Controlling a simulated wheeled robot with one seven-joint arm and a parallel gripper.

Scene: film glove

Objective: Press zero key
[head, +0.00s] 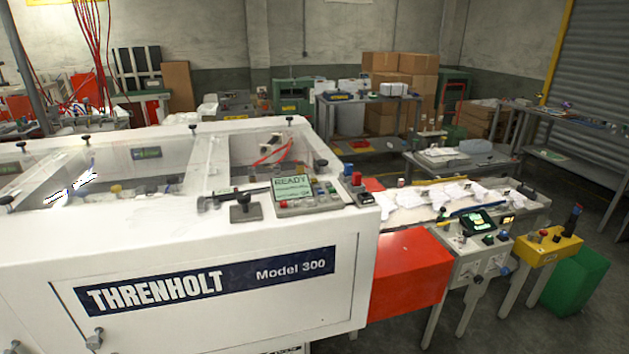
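A control panel (310,203) with a lit green display (293,187) reading READY sits on the top right of the white Threnholt Model 300 machine (190,245). Small coloured keys line its right side and lower edge. A second panel (478,243) with a dark screen (479,221) and several knobs stands farther right, at the end of the glove-covered table. The labels on the keys are too small to read, so I cannot tell which is the zero key. My gripper is not in view.
A black knob (244,208) stands left of the READY panel. A red button (356,179) on a small box rises to its right. A red cabinet (411,272), a yellow control box (549,247) and a green bin (575,281) stand at the right. Bare floor shows at lower right.

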